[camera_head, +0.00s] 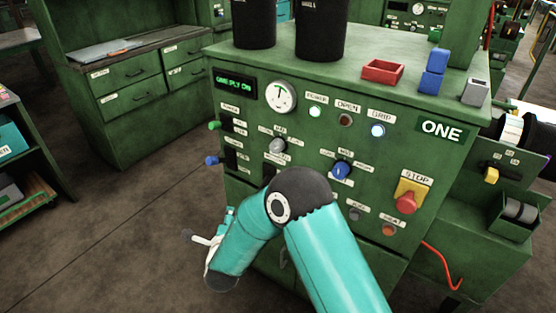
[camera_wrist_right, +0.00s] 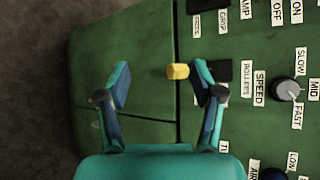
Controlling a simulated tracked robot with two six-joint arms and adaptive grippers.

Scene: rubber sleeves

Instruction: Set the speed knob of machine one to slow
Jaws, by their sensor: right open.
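The speed knob (camera_wrist_right: 288,90) is a round grey dial on the green front of machine one (camera_head: 240,105). In the right wrist view it sits among SLOW, MID and FAST labels; its light mark seems to face MID, but is small. It also shows in the head view as a grey knob (camera_head: 278,146). My right gripper (camera_wrist_right: 160,80) is open and empty, well to the left of the knob in the wrist view. A yellow lever tip (camera_wrist_right: 178,71) shows between its fingers, nearer one finger; I cannot tell whether they touch. My left gripper is out of view.
A blue knob (camera_head: 341,170) and a red stop button (camera_head: 406,203) are on the same panel. Green (camera_head: 214,125) and blue (camera_head: 211,160) lever tips stick out at its left edge. Floor is open at left.

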